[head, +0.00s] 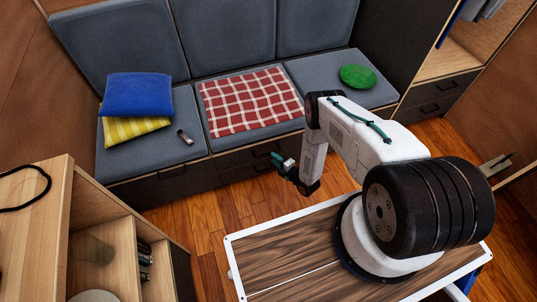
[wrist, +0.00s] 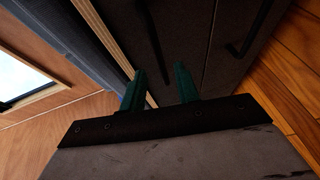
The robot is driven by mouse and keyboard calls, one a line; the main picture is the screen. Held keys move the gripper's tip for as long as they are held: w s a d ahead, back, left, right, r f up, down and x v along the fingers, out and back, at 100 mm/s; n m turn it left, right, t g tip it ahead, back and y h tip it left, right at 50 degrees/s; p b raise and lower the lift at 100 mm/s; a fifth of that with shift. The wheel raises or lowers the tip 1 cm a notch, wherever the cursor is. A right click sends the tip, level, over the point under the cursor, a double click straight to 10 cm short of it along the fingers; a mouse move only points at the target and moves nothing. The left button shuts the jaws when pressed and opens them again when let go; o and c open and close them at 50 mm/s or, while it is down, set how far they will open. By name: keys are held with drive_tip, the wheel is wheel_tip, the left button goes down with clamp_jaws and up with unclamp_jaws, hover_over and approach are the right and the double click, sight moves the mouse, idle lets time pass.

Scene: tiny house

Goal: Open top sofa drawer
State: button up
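The grey sofa (head: 160,128) has dark drawer fronts below its seat. Under the middle seat, an upper drawer front (head: 232,159) sits above a lower one (head: 238,174). My gripper (head: 276,160) is in front of these fronts, near their right part. In the wrist view, the two green fingers of my gripper (wrist: 160,68) are apart with nothing seen between their tips. The upper drawer's dark bar handle (wrist: 153,40) lies ahead, in line with the gap between the fingers. I cannot tell whether they touch it. The lower drawer's handle (wrist: 246,38) is to the right.
A checkered blanket (head: 250,101), a blue pillow (head: 138,94), a yellow striped pillow (head: 130,129), a remote (head: 185,137) and a green cushion (head: 358,76) lie on the seats. A wooden shelf unit (head: 105,240) stands front left. Wooden floor (head: 200,215) is clear before the sofa.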

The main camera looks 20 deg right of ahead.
drive_tip(key=shift+x, duration=2.65)
clamp_jaws()
